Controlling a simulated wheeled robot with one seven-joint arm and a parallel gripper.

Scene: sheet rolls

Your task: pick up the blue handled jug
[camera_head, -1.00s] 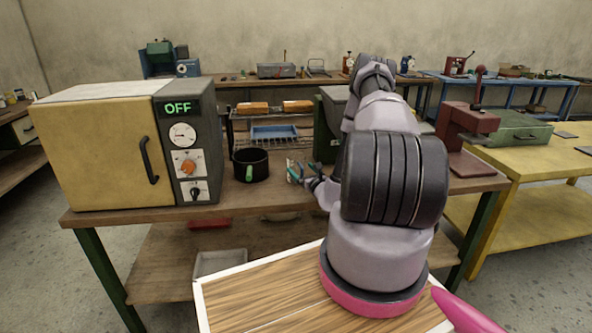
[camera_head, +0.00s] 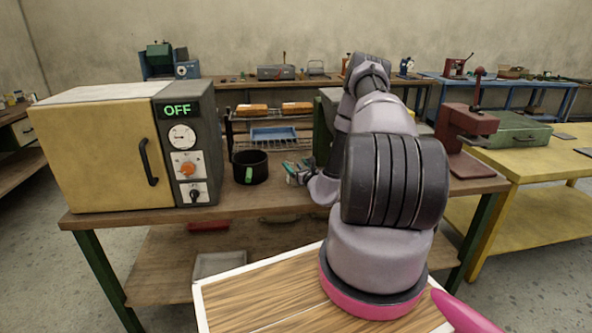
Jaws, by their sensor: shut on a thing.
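My gripper (camera_head: 300,175) is low over the wooden bench, just right of a black pot with a green handle. It is small and partly hidden by my wrist. It is shut on a small greyish thing with teal-blue parts, which seems to be the blue handled jug (camera_head: 292,169). The jug's outline blends with the fingers, and I cannot tell whether it touches the bench top.
The black pot (camera_head: 250,168) stands close left of my gripper. A yellow oven (camera_head: 95,155) reading OFF fills the bench's left side. A wire rack with a blue tray (camera_head: 273,134) is behind. A red press (camera_head: 468,135) stands on the right.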

